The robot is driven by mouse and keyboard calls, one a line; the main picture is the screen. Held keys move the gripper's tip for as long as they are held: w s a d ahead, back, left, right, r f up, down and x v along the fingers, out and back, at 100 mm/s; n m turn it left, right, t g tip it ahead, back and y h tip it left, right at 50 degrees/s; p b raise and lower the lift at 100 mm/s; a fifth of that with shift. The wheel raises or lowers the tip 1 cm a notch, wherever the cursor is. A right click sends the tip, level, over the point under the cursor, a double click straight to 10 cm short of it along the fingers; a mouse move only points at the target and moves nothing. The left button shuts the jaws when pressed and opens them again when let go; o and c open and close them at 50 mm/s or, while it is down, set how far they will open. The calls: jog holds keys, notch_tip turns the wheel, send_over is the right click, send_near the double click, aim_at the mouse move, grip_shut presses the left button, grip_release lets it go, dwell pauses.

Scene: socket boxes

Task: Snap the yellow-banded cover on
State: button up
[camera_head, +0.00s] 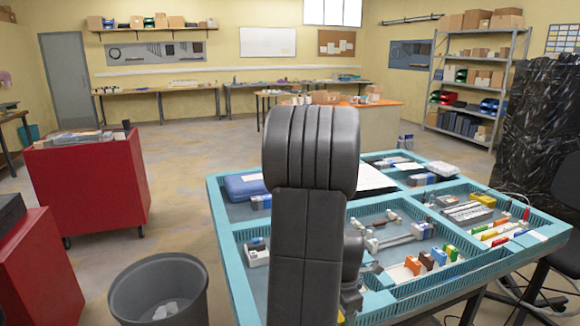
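A teal-framed table tray (221,222) with several compartments stands in front of me, holding many small parts. My dark arm rises in the middle of the picture and hides part of the tray. I cannot make out my gripper's fingers. A yellow piece (482,200) lies in the right rear compartment, and a row of coloured blocks (426,261), one of them yellow, stands in the front one. I cannot tell whether either is the yellow-banded cover. No socket box can be picked out surely at this size.
A dark waste bin (195,284) stands on the floor left of the tray, and red cabinets (84,188) stand further left. A black chair (566,225) and a dark wrapped stack (530,120) are at the right. Open floor lies behind the bin.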

jog(key=c, duration=1.3)
jog(key=shift+r, duration=0.25)
jog(key=shift+r+p, duration=2.15)
jog(key=shift+r, duration=0.4)
